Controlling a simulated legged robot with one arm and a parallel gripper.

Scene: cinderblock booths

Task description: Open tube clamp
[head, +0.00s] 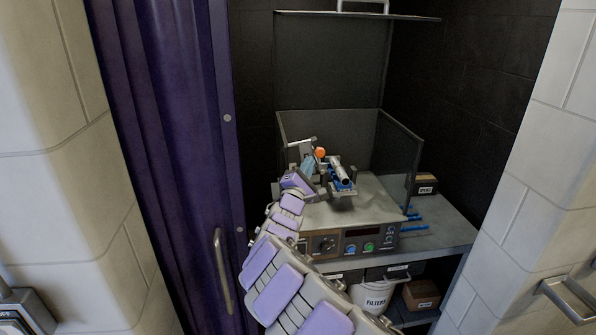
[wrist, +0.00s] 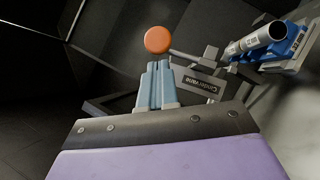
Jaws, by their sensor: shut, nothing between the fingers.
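The tube clamp shows in the head view as a small blue and grey fixture (head: 340,181) on top of the instrument, with a metal tube (head: 343,171) lying in it. In the wrist view the blue clamp body (wrist: 290,46) and the tube (wrist: 257,41) are at upper right. An orange ball knob (wrist: 157,40) on a grey lever stands just past my fingertips; it also shows in the head view (head: 320,152). My gripper (wrist: 157,66) is shut and empty, its blue-grey fingers close together just below the knob. Whether they touch it I cannot tell.
The instrument (head: 350,239) has a knob and buttons on its front and clear panels (head: 400,160) around its top. It stands on a grey bench (head: 450,230). A small box (head: 425,184) is at right. A purple curtain or door (head: 165,150) is at left, and a filters bucket (head: 373,296) is below.

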